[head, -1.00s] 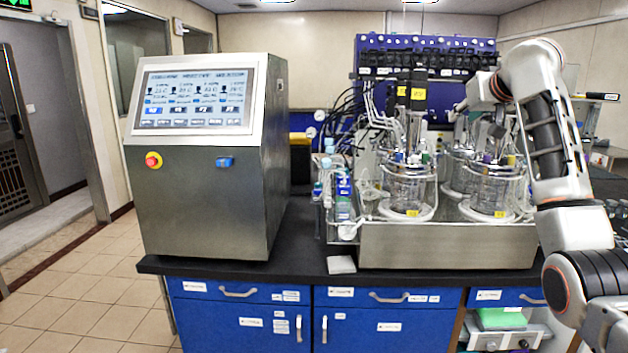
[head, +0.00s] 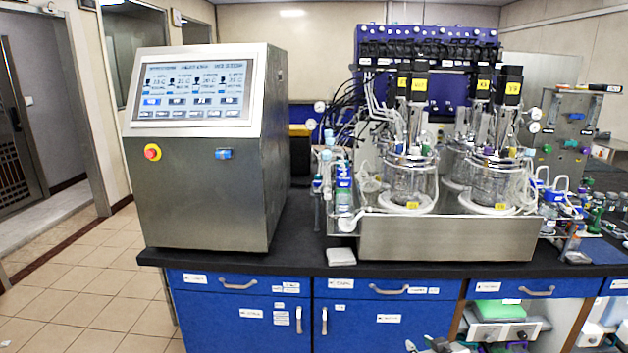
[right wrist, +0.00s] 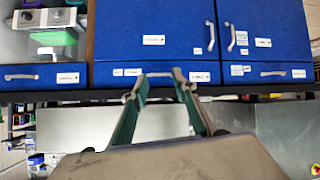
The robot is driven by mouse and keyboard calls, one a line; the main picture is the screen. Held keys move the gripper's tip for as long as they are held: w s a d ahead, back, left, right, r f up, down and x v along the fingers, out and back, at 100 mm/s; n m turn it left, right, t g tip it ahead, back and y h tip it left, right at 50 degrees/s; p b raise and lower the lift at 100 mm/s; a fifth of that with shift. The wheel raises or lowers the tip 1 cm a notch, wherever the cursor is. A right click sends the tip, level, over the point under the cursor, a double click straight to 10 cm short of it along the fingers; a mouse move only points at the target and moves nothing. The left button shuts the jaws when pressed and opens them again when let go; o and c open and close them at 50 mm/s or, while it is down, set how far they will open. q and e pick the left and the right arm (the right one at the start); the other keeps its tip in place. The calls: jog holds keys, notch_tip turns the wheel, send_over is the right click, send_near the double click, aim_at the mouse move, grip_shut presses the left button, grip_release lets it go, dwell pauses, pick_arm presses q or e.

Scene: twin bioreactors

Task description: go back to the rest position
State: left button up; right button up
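My right gripper (head: 428,346) shows only in part at the bottom edge of the head view, in front of the blue cabinet and below the bench top. In the right wrist view its two green-grey fingers (right wrist: 158,92) are spread apart, with nothing between them. They point at the blue cabinet fronts, which appear upside down there. The right arm no longer covers the glass bioreactor vessels (head: 410,182), which stand upright in a steel tray (head: 440,240). My left gripper is not in view.
A steel control cabinet (head: 200,195) with a lit screen stands on the black bench top (head: 300,250) at left. Blue drawers (head: 395,288) and an open shelf with a green-lidded box (head: 500,311) lie below. Bottles (head: 550,208) stand at right. The floor at left is clear.

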jog(key=s+a+f, duration=0.2)
jog(key=s+f, duration=0.2)
jog(key=s, duration=0.7)
jog(key=s+a+f+n+y, duration=0.1)
jog(key=s+f, duration=0.4)
jog(key=s, duration=0.6)
jog(key=s+a+f, duration=0.3)
jog(key=s+f, duration=0.1)
jog(key=s, duration=0.7)
jog(key=shift+f+g, duration=0.25)
jog(key=shift+g, duration=0.15)
jog(key=shift+w+d, duration=0.1)
